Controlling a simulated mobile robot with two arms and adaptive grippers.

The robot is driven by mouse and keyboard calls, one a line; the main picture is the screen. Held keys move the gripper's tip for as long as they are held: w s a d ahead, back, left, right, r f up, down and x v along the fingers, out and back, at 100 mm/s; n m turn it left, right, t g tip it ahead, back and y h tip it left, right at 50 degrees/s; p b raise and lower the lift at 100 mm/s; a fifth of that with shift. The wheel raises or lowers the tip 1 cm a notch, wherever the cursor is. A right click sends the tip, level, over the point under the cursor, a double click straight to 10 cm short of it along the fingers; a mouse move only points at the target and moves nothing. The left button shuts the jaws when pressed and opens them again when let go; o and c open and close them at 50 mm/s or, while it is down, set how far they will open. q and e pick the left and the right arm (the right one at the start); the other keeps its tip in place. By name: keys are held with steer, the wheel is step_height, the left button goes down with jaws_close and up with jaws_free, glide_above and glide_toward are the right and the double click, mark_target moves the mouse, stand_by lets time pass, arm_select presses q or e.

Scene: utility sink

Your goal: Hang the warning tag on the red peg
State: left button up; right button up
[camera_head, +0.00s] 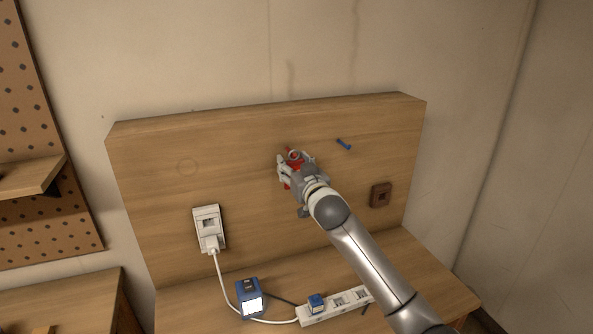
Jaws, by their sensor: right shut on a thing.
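My right gripper (291,170) is at the middle of the upright wooden board, its arm coming in from the lower right. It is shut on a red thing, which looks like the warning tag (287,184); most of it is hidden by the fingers. Some red (294,155) also shows at the top of the gripper, with a pale ring around it; I cannot tell whether this is the red peg or part of the tag. A blue peg (343,144) sticks out of the board to the right of the gripper. My left gripper is not in view.
A white socket box (207,228) is on the board at left, its cable running down to a white power strip (337,305). A brown square fitting (380,195) is at right. The upper left board is clear.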

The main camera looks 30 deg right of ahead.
steer(key=shift+w+d, duration=0.15)
steer(key=shift+w, duration=0.35)
steer(key=shift+w+d+f+b, duration=0.15)
steer(key=shift+w+f+b, duration=0.25)
steer(key=shift+w, duration=0.35)
steer(key=shift+f, duration=0.1)
steer(key=o, duration=1)
